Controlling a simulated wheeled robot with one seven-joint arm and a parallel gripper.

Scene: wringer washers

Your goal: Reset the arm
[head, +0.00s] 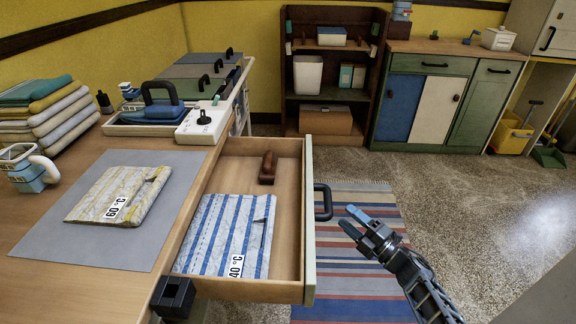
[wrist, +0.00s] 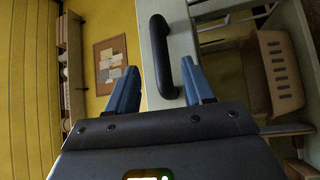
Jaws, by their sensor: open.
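My gripper (head: 349,217) is open and empty, its blue fingers pointing left at the black handle (head: 323,202) of the open drawer (head: 309,235). In the head view a small gap shows between the fingertips and the handle. In the wrist view my gripper (wrist: 158,75) has one finger on each side of the handle (wrist: 160,50) in the picture, with nothing held. The drawer holds a folded blue-striped cloth (head: 222,225) labelled 40 °C and a brown wooden object (head: 268,167).
A folded cloth (head: 113,195) labelled 60 °C lies on a grey mat (head: 60,235) on the wooden counter. Folded towels (head: 45,115) and a mug (head: 27,167) stand at left. Cabinets (head: 425,100) line the back. The floor to the right is open.

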